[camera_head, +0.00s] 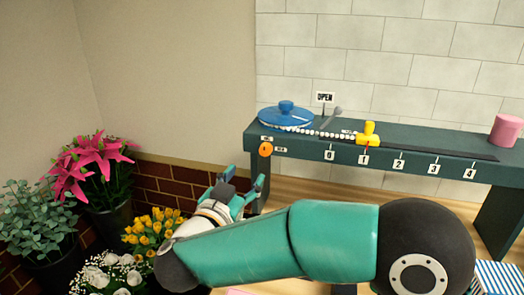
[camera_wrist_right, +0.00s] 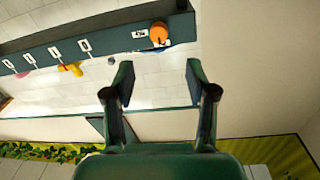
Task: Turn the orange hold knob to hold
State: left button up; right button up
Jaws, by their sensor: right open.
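The orange hold knob (camera_head: 265,149) sits on the front face of the dark teal bench, at its left end, between two small labels too small to read. It also shows in the right wrist view (camera_wrist_right: 158,34), beyond the fingertips and roughly centred between them. My right gripper (camera_head: 240,194) is below and left of the knob in the head view. Its two fingers are apart and empty in the right wrist view (camera_wrist_right: 158,78), with a gap to the knob. My left gripper is not in view.
Pink lilies (camera_head: 98,165) and yellow flowers (camera_head: 152,228) stand at left. My right arm crosses the foreground.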

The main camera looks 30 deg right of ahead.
aim_at(264, 152)
jog(key=p+x, duration=0.2)
jog(key=x, duration=0.9)
jog(key=shift+d, duration=0.25)
jog(key=shift+c, duration=0.4)
grip_shut()
